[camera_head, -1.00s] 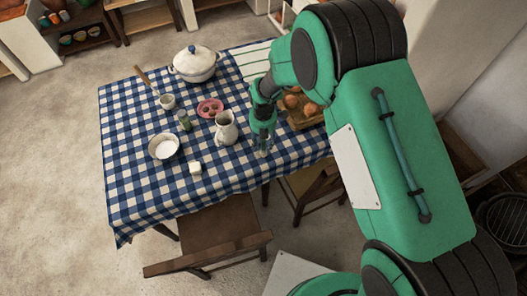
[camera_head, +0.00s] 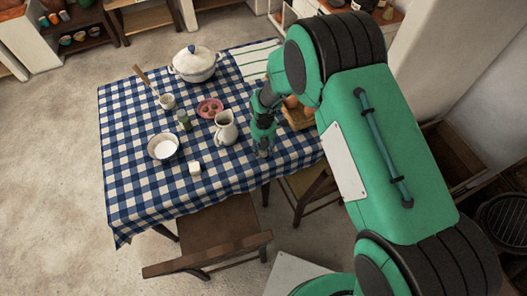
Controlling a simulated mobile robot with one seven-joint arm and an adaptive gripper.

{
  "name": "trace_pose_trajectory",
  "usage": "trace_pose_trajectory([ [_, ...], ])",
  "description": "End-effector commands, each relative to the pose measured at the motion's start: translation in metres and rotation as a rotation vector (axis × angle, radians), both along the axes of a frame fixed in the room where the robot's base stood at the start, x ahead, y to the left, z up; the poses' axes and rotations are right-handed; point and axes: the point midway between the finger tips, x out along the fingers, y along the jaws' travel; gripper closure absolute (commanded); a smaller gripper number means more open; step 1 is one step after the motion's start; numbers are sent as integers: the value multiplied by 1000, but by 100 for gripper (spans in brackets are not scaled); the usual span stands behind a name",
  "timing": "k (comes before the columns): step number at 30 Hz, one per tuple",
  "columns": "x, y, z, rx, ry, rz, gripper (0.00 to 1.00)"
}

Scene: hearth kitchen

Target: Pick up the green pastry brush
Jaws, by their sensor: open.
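I cannot make out a green pastry brush for certain; my arm covers part of the table. My gripper (camera_head: 264,152) points down over the front right part of the checked table (camera_head: 140,190), just right of a white pitcher (camera_head: 226,128). It is open, and I see nothing held in it. The fingertips are small and dark here, and their height above the cloth is hard to tell. A small greenish upright item (camera_head: 184,120) stands left of the pitcher; it looks more like a jar than a brush.
A white bowl (camera_head: 163,147), white block (camera_head: 195,169), pink dish (camera_head: 210,108), small cup (camera_head: 167,101) and lidded pot (camera_head: 194,64) stand on the table. A wooden crate (camera_head: 298,118) is partly behind my arm. The table's front left is clear. A chair (camera_head: 212,235) stands in front.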

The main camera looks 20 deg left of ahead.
Motion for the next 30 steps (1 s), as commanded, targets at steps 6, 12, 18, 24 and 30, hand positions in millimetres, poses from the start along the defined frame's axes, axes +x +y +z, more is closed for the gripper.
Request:
trace_pose_trajectory([
  [6,0,0,0,0,0,0,58],
  [12,0,0,0,0,0,0,58],
  [18,0,0,0,0,0,0,78],
  [24,0,0,0,0,0,0,100],
  [30,0,0,1,0,0,0,100],
])
